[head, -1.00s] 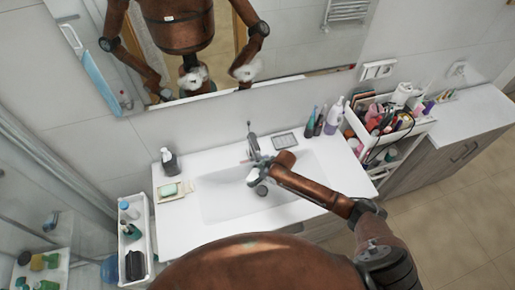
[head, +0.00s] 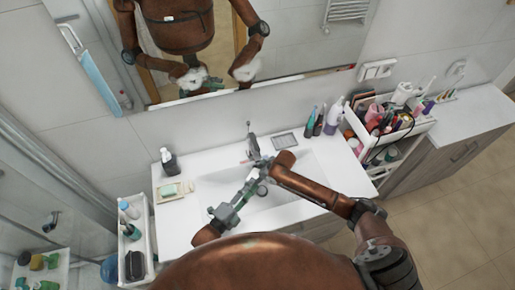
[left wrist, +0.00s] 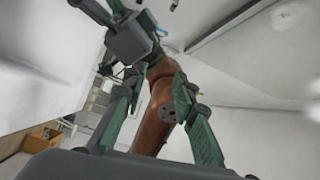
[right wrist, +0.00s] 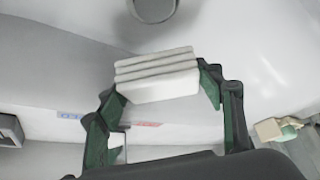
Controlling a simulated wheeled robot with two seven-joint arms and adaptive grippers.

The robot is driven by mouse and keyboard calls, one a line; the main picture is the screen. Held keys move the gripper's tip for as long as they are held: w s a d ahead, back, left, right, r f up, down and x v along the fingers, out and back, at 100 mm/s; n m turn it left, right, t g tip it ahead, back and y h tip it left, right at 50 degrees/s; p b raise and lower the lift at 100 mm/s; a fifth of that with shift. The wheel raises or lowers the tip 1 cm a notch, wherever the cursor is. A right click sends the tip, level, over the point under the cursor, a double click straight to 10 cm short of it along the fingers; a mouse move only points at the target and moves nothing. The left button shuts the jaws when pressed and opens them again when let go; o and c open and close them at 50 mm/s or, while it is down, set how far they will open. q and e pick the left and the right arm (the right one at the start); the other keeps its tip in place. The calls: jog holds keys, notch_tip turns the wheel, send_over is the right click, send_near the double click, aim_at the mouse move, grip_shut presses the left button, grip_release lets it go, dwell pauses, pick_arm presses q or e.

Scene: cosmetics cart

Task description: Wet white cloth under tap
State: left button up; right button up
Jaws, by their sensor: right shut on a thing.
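The folded white cloth (right wrist: 156,77) shows in the right wrist view between the two fingers of my right gripper (right wrist: 168,98), which is shut on it. In the head view my right gripper (head: 262,166) is over the sink basin, close to the tap (head: 250,138); the cloth is hard to make out there. My left gripper (head: 253,183) reaches over the basin from the lower left, close to the right gripper. In the left wrist view its fingers (left wrist: 158,115) are apart and empty, with my right arm and gripper beyond them. Whether the cloth is under the spout, or water runs, I cannot tell.
The white basin (head: 215,190) is under both grippers, its drain (right wrist: 153,8) showing in the right wrist view. A soap dish (head: 172,190) and dark dispenser (head: 169,162) stand left of it. Bottles (head: 322,122) and a full cosmetics cart (head: 385,120) are right.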

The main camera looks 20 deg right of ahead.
aim_at(257, 147)
pick_arm(q)
jog(key=w+n+t+y, duration=0.1)
jog(key=w+y, duration=0.2)
jog(key=w, duration=0.6)
jog(key=x, duration=1.1)
jog(key=shift+w+r, duration=0.15)
jog(key=shift+w, duration=0.2)
jog(key=shift+c, duration=0.7)
grip_shut()
